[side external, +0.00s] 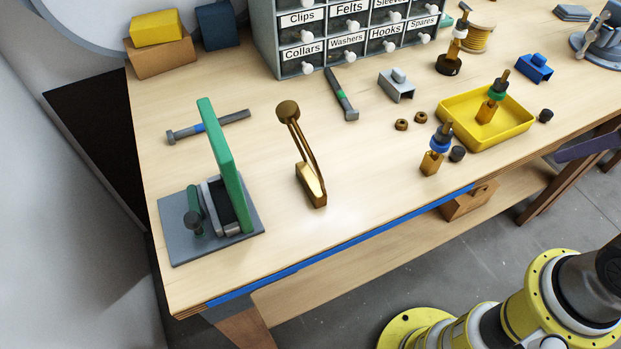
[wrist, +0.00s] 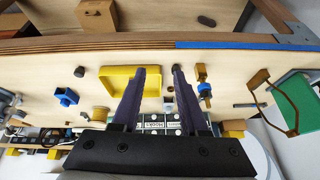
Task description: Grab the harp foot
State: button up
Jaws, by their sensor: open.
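The brass harp stands on the bench in the side external view. Its blocky harp foot (side external: 312,186) rests near the front edge, with thin curved rods rising to a round knob (side external: 288,110). In the wrist view the harp foot (wrist: 260,78) is at the right, beside a green panel (wrist: 300,105). My gripper (wrist: 165,69) has its two purple fingers spread, with nothing held between them. It is well to the left of the harp foot in that view. In the side external view, a purple part at the right edge looks like one of my fingers.
A stand with an upright green panel (side external: 221,160) is left of the harp. A blue-collared brass socket (side external: 435,150) and a yellow tray (side external: 460,135) holding another socket are to its right. A labelled drawer cabinet (side external: 340,40) stands behind. The bench around the foot is clear.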

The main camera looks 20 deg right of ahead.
jog(key=w+a+r+m+g+y, duration=0.35)
jog(key=w+a+m+y, duration=0.25)
jog(key=a, duration=0.4)
jog(key=w+a+r+m+g+y, duration=0.35)
jog(key=w+a+m+y, duration=0.3)
jog(key=a, duration=0.35)
jog(key=w+a+f+m+y, duration=0.45)
jog(key=w+f, duration=0.25)
jog(key=w, duration=0.4)
jog(key=m, duration=0.3)
send_near(300, 146)
jog(key=shift+a+f, duration=0.25)
jog(key=shift+a, duration=0.9)
jog(key=shift+s+a+f, duration=0.15)
jog(key=shift+a+f, duration=0.05)
jog(key=a, duration=0.7)
jog(key=shift+s+a+f, duration=0.1)
jog(key=shift+s+f, duration=0.05)
jog(key=shift+s, duration=0.2)
